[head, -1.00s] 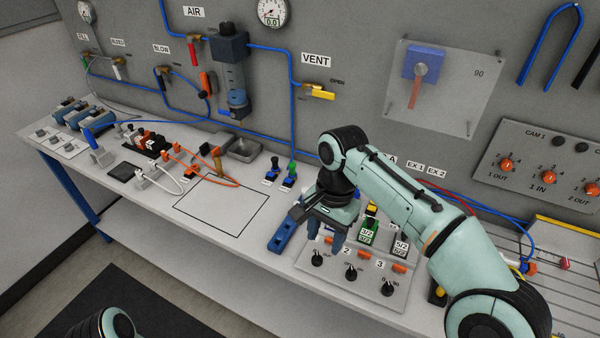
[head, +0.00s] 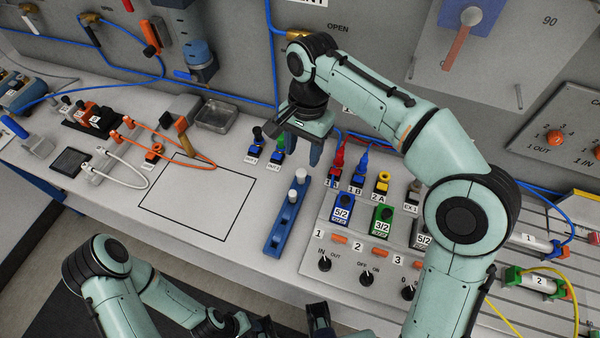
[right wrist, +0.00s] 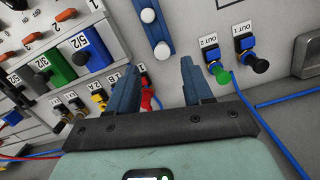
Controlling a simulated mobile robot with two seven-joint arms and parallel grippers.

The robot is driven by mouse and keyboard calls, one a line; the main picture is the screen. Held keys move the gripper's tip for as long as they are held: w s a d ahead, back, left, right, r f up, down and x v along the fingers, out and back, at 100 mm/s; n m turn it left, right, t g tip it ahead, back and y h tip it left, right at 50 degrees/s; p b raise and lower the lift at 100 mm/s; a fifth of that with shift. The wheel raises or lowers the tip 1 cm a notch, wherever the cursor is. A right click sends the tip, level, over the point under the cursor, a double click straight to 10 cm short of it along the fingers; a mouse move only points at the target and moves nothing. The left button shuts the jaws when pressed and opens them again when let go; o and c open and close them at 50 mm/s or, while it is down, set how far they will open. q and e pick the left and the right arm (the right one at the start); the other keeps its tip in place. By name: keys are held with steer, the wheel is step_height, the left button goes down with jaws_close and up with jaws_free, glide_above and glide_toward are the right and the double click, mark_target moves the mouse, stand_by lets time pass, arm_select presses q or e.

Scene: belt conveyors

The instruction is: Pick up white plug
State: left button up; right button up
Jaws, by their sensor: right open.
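Two white plugs stand side by side on a blue rail (head: 278,238) on the bench: the far one (head: 301,175) and the near one (head: 292,196). In the right wrist view they are round white heads (right wrist: 148,15) and (right wrist: 162,51) on the rail, ahead of the fingers. My right gripper (head: 303,146) is open and empty above the bench, behind the rail in the picture; its two blue fingers also show in the right wrist view (right wrist: 163,72). My left arm comes in at the lower left; its gripper, at the bottom edge (head: 318,322), shows too little to judge.
A valve panel (head: 296,266) with knobs and coloured connectors stands right of the rail. Black and green plugs (head: 277,147) sit behind it near a blue hose. An outlined bare area (head: 205,205) lies to the left, with orange and white cables beyond.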

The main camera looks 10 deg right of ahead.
mark_target(301, 172)
step_height(301, 172, down, 3)
steer(key=shift+s+a+f+b, duration=0.1)
steer(key=shift+s+f+b, duration=0.1)
steer(key=shift+b, duration=0.1)
steer(key=shift+w+a+f+b, duration=0.1)
steer(key=shift+f+b, duration=0.2)
steer(key=shift+f, duration=1.25)
steer(key=shift+w+f+b, duration=0.1)
steer(key=shift+f+b, duration=0.2)
steer(key=shift+f, duration=1.25)
jaws_close()
